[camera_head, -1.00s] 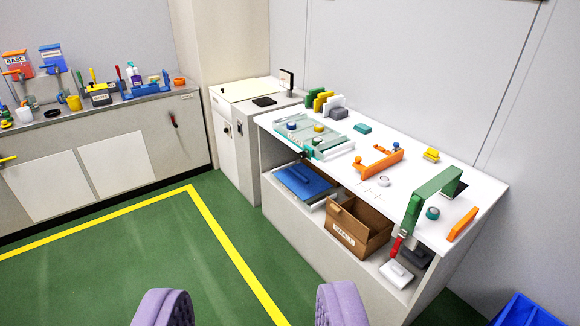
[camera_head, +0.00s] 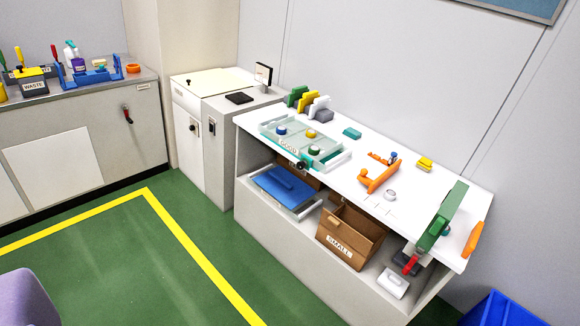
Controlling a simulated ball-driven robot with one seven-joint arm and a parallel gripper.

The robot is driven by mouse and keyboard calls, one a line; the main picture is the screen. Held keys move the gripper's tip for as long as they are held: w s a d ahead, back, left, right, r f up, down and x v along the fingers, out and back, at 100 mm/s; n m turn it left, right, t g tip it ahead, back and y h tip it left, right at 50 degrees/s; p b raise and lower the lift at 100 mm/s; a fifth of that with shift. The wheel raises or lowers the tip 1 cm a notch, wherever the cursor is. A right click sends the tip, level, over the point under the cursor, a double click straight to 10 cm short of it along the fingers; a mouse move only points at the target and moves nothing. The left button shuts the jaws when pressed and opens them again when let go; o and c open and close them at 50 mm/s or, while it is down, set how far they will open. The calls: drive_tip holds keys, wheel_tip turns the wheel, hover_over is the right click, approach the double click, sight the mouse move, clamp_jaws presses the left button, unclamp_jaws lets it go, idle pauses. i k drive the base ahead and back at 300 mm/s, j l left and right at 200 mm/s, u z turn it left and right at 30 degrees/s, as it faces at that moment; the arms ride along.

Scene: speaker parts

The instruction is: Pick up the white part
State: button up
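Several white items could be the white part. A small white ring (camera_head: 390,195) lies on the white worktop right of centre. A white plate (camera_head: 319,104) stands upright with coloured plates at the back of the worktop. A white block with a grip (camera_head: 393,284) lies on the lower shelf at the right end. A rounded purple piece of mine (camera_head: 24,303), perhaps one finger of my gripper, shows at the lower left edge, far from all of them. Any other finger is out of view, so its opening is hidden.
The worktop (camera_head: 352,188) also bears a teal tray (camera_head: 290,143), an orange bracket (camera_head: 378,180) and a green frame (camera_head: 440,222). Below are a blue-topped tray (camera_head: 283,188) and a brown box (camera_head: 350,236). A blue bin (camera_head: 500,310) stands at lower right. The green floor (camera_head: 130,270) is clear.

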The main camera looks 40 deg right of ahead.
sight(390, 195)
drive_tip(key=i+z, duration=0.4)
drive_tip(key=i+j+z, duration=0.15)
drive_tip(key=i+z, duration=0.3)
drive_tip(key=i, duration=0.15)
drive_tip(key=i+l+z, duration=0.15)
drive_tip(key=i+z, duration=1.2)
drive_tip(key=i, duration=0.8)
